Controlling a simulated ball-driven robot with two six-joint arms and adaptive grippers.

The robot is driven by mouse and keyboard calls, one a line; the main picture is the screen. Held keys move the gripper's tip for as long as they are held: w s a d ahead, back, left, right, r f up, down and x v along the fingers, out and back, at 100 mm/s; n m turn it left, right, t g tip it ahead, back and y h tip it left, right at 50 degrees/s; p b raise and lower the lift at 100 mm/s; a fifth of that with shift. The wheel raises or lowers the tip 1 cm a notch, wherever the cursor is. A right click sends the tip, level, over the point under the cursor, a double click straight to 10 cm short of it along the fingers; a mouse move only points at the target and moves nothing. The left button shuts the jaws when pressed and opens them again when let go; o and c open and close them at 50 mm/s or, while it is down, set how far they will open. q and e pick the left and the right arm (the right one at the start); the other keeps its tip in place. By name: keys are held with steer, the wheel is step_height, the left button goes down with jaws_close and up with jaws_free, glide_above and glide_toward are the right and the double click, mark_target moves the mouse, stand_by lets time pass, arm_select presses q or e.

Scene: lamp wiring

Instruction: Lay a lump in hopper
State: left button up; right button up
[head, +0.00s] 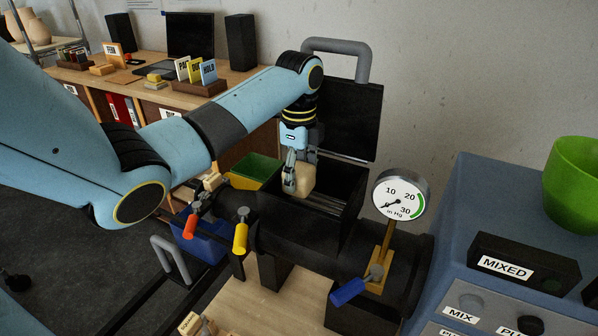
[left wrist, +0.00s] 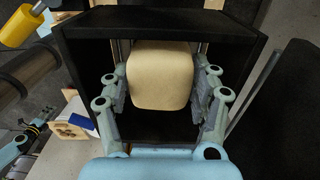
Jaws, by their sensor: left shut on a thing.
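A tan lump with rounded edges (head: 303,180) is between the fingers of my left gripper (head: 297,176). The left gripper is shut on it and holds it at the mouth of the black open-topped hopper (head: 341,187). In the left wrist view the lump (left wrist: 160,75) is gripped from both sides by the fingers (left wrist: 160,92), with the hopper's black rim (left wrist: 190,20) around it. The dark inside of the hopper shows below the lump. The hopper's black lid (head: 345,120) stands open behind it. My right gripper is not in view.
A dial gauge (head: 400,195) stands right of the hopper. Red (head: 190,227), yellow (head: 240,238) and blue (head: 348,291) valve handles stick out around the black body. A green and yellow bin (head: 252,171) is left of the hopper. A blue machine with a MIXED sign (head: 505,267) stands at right.

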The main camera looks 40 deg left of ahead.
arm_select(q)
steer(key=o, duration=1.8)
step_height(320, 180, up, 8)
steer(key=shift+f, duration=0.25)
